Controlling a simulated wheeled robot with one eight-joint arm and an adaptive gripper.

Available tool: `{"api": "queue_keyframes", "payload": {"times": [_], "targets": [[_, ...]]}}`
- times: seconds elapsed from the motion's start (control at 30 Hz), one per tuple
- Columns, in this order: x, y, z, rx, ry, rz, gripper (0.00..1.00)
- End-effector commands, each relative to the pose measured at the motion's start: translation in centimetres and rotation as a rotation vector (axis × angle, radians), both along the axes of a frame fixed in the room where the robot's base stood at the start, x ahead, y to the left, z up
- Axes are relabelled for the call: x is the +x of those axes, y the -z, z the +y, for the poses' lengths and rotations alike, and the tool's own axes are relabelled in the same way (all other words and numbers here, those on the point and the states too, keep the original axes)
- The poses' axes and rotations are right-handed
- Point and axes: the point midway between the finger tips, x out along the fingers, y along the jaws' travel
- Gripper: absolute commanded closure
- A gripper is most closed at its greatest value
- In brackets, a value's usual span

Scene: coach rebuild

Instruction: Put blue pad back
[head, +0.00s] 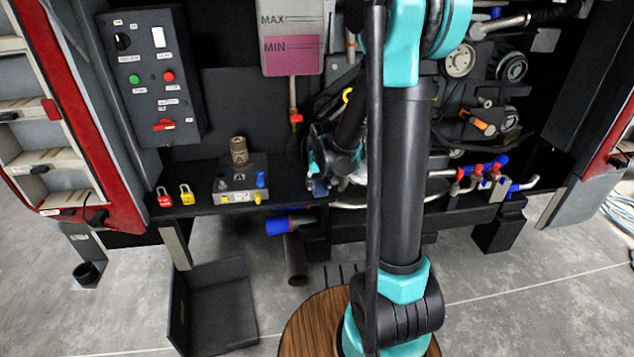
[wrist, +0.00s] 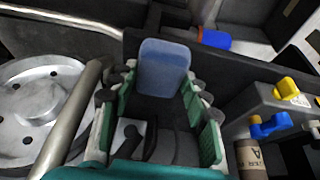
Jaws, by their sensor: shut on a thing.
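The blue pad (wrist: 165,68) is a flat, rounded, dull blue piece between the fingertips of my gripper (wrist: 162,80) in the wrist view. The two green-lined fingers stand on either side of it, and my gripper is shut on it. In the head view my gripper (head: 325,160) is beside the engine, just above the dark shelf edge, and partly hidden by my arm. The pad (head: 319,187) shows there as a small blue patch at its lower end. I cannot tell whether the pad touches anything below it.
A block marked A (head: 240,182) with blue and yellow knobs stands to the left on the shelf. A red padlock (head: 164,199) and yellow padlock (head: 187,197) are farther left. A metal pulley (wrist: 35,105) and pipe (wrist: 72,120) lie close left of my gripper.

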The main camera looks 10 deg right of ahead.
Motion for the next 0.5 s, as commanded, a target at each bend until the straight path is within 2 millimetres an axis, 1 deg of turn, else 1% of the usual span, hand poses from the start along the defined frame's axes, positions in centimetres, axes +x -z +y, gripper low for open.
{"api": "queue_keyframes", "payload": {"times": [0.03,0.13,0.2,0.37,0.47,0.5], "targets": [[1.2,0.0,0.0,0.000,0.001,0.000,0.77],[2.9,0.0,0.0,0.000,0.001,0.000,0.77],[3.7,0.0,0.0,0.000,0.001,0.000,0.77],[4.8,0.0,0.0,0.000,0.001,0.000,0.77],[6.2,0.0,0.0,0.000,0.001,0.000,0.77],[5.9,1.0,0.0,0.000,0.000,0.001,0.77]]}}
